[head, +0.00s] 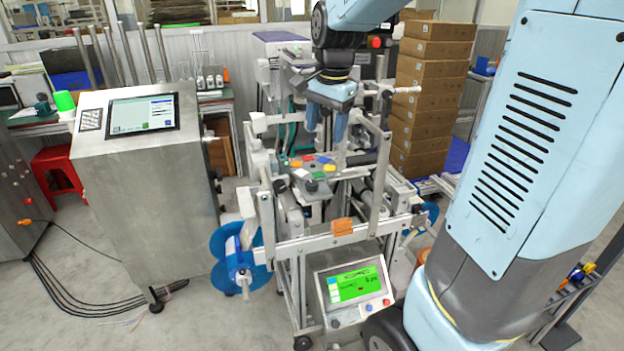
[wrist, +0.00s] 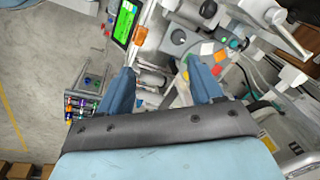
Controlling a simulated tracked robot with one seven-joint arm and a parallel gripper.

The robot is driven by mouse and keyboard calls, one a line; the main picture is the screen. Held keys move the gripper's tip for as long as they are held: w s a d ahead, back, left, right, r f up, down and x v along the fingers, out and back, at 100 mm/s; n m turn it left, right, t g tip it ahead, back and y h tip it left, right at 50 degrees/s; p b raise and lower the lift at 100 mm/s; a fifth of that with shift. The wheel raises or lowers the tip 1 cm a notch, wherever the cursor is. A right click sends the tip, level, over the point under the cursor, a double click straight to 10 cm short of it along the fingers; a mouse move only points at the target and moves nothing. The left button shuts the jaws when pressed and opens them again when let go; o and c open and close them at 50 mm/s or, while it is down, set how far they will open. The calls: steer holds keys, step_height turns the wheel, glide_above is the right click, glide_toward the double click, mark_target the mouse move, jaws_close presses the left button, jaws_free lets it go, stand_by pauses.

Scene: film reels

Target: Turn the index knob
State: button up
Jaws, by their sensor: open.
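A grey plate (head: 316,178) with red, blue, yellow, orange and white patches sits in the middle of the white-framed reel machine. A small dark round knob (head: 311,186) is at its front edge; I cannot tell for certain that it is the index knob. A dark round knob (wrist: 178,37) also shows beside the coloured patches in the wrist view. My gripper (head: 326,130) hangs above the plate, fingers down, open and apart from it. In the wrist view, nothing is held between the blue fingers of my gripper (wrist: 161,66).
A green-screened control panel (head: 353,287) is at the machine's front. A steel console (head: 145,185) stands to the left. Blue reels (head: 232,252) are on the machine's lower side. Frame posts and a white handle (head: 405,90) surround the plate. Stacked cartons (head: 432,95) stand behind.

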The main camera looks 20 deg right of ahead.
mark_target(312, 182)
steer(key=w+f+m+g, duration=0.2)
steer(key=w+f+m, duration=0.35)
steer(key=w, duration=0.35)
steer(key=shift+n, duration=0.25)
steer(key=f, duration=1.4)
steer(key=shift+s+a, duration=0.1)
steer(key=shift+a, duration=0.1)
steer(key=c, duration=1.1)
